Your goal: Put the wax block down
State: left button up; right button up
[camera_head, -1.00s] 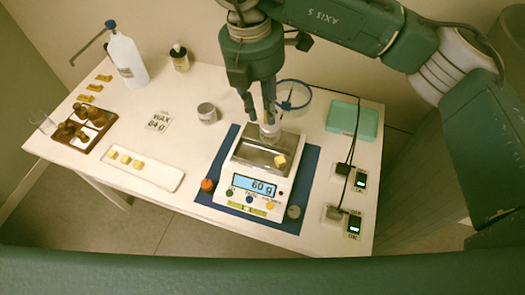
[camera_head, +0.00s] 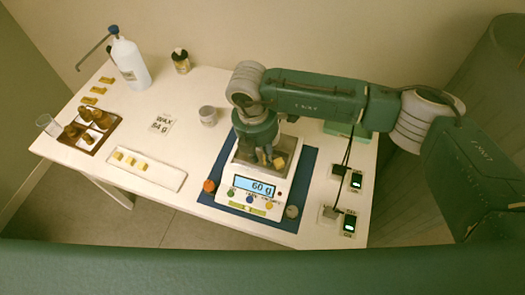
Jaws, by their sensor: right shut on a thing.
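My right gripper (camera_head: 266,156) points down over the steel pan of the scale (camera_head: 246,198), low and close to the pan. It is shut with its fingertips at the yellow wax block (camera_head: 280,162), whose right side shows beside the fingers. The exact contact is small and partly hidden. The scale stands on a blue mat (camera_head: 213,192) and its display reads 60 g. The glass vessel at the pan is now hidden behind my gripper. My left gripper is not in view.
A brown bottle rack (camera_head: 105,141), white bottle (camera_head: 128,62) and dark-capped bottle (camera_head: 181,61) stand farther left. Cables run at the right.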

jog(key=shift+f, duration=0.1)
jog(key=o, duration=0.3)
jog(key=shift+o, duration=0.8)
jog(key=shift+r, duration=0.3)
jog(key=shift+a+r, duration=0.15)
jog(key=shift+r, duration=0.25)
notch_tip(320, 180, up, 11)
jog(key=a+b, duration=0.1)
jog(key=b, duration=0.1)
jog(key=shift+s+b, duration=0.2)
jog(key=shift+b, duration=0.15)
